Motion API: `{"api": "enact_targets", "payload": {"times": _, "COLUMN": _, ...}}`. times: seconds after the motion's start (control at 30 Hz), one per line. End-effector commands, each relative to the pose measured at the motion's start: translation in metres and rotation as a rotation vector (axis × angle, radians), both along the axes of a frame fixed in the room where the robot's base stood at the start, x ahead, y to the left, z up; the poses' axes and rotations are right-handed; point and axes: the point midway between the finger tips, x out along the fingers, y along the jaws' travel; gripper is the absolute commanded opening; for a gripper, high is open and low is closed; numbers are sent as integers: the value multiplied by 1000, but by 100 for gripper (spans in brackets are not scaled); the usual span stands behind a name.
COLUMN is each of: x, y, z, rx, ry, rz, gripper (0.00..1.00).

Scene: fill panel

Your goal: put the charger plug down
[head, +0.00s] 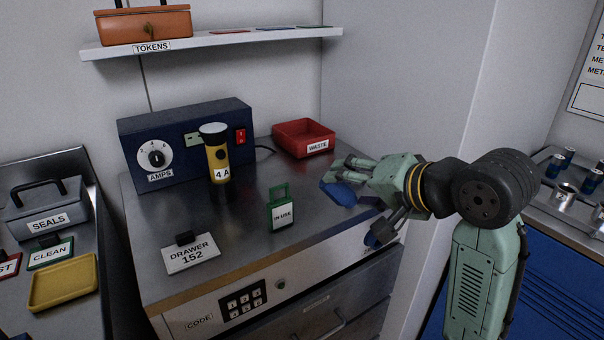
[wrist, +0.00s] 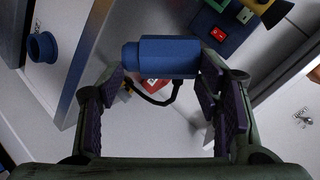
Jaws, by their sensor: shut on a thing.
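The charger plug (wrist: 165,56) is a blue, faceted body with a narrower round end at its left in the wrist view. My gripper (wrist: 165,82) is shut on it, with the plug spanning the gap between the two dark finger pads. In the head view, the plug (head: 338,193) shows at the fingertips of my gripper (head: 354,190), in front of the counter's right end. It looks held above the counter; the exact height is unclear. A blue round socket (wrist: 42,47) sits on the pale cabinet front; it also shows low at right in the head view (head: 378,238).
The metal counter (head: 235,210) carries a blue AMPS box (head: 180,165), a yellow 4 A torch-like object (head: 217,160), a green IN USE tag (head: 281,212), a DRAWER 152 sign (head: 192,256) and a red WASTE tray (head: 303,137). Bare counter lies between the green tag and my gripper.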

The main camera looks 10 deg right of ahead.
Motion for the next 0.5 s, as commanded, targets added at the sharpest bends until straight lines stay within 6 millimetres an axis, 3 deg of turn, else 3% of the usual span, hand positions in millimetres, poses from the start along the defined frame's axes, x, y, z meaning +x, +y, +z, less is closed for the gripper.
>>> {"api": "enact_targets", "payload": {"times": 0.3, "x": 79, "y": 26, "z": -5, "rx": 0, "ry": 2, "rz": 2, "gripper": 25}}
{"api": "enact_targets", "payload": {"times": 0.5, "x": 104, "y": 33, "z": -9, "rx": -1, "ry": 0, "rz": 0, "gripper": 25}}
